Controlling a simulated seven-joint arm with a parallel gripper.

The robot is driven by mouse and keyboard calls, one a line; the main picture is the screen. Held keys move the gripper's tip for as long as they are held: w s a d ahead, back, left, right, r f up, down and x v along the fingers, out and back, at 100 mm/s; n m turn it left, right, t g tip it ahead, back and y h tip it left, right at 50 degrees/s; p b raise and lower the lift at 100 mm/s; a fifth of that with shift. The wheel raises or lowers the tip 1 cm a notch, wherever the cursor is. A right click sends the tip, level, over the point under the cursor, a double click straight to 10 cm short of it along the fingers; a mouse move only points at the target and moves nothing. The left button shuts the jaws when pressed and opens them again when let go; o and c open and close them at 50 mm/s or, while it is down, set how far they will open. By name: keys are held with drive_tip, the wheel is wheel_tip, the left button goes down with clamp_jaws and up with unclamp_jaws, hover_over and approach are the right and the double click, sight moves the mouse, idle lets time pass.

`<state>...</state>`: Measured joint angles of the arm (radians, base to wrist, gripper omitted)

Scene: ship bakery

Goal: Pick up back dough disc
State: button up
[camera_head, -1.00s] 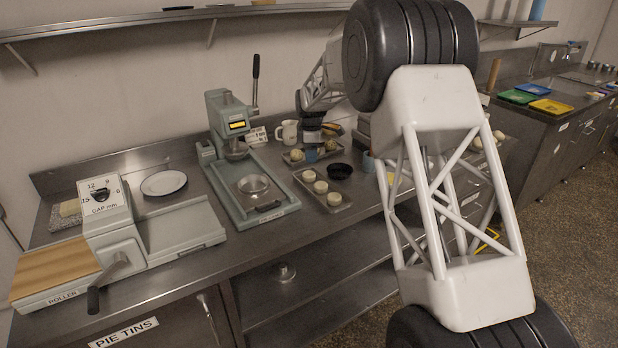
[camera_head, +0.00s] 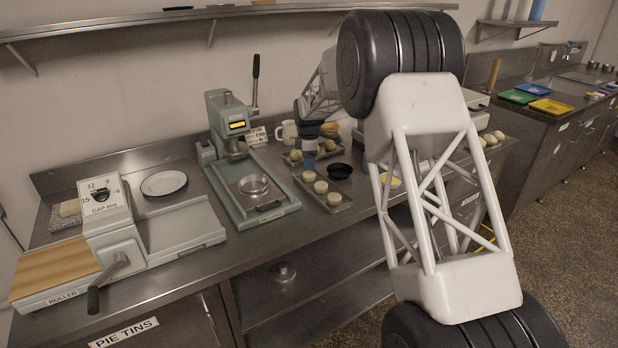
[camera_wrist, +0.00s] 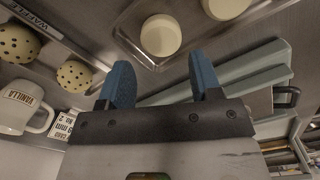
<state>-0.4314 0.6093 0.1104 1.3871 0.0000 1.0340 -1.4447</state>
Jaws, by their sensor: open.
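Three pale round dough discs sit in a row on a metal tray (camera_head: 347,207) on the bench. The back dough disc (camera_head: 308,176) is the one nearest the wall, with the middle disc (camera_head: 320,187) and front disc (camera_head: 334,199) beyond it. My gripper (camera_head: 309,163) hangs just behind and above the back disc, blue fingers downward. In the wrist view my gripper (camera_wrist: 160,64) is open and empty. The back disc (camera_wrist: 160,35) shows ahead of the gap between the fingers, apart from them. The middle disc (camera_wrist: 228,8) is partly cut off; the front one is out of view.
A second tray with speckled dough balls (camera_wrist: 74,75) lies behind, beside a vanilla mug (camera_wrist: 20,107). The press (camera_head: 228,122) and its base stand to the left. Bench is clear in front of the disc tray.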

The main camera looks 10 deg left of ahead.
sight(309, 178)
drive_tip(key=shift+f, duration=2.65)
drive_tip(key=c, duration=0.6)
drive_tip(key=shift+r, duration=0.2)
drive_tip(key=shift+r, duration=1.35)
drive_tip(key=shift+s+r, duration=0.2)
drive_tip(key=shift+r, duration=0.1)
drive_tip(key=s+d, duration=0.2)
drive_tip(key=s, duration=0.2)
drive_tip(key=s+d+r, duration=0.1)
drive_tip(key=s+d, duration=0.1)
drive_tip(key=s, duration=0.3)
drive_tip(key=s+d, duration=0.2)
drive_tip(key=s, duration=0.3)
drive_tip(key=shift+s+d+r, duration=0.15)
drive_tip(key=shift+d+r, duration=0.05)
drive_tip(key=shift+d, duration=0.1)
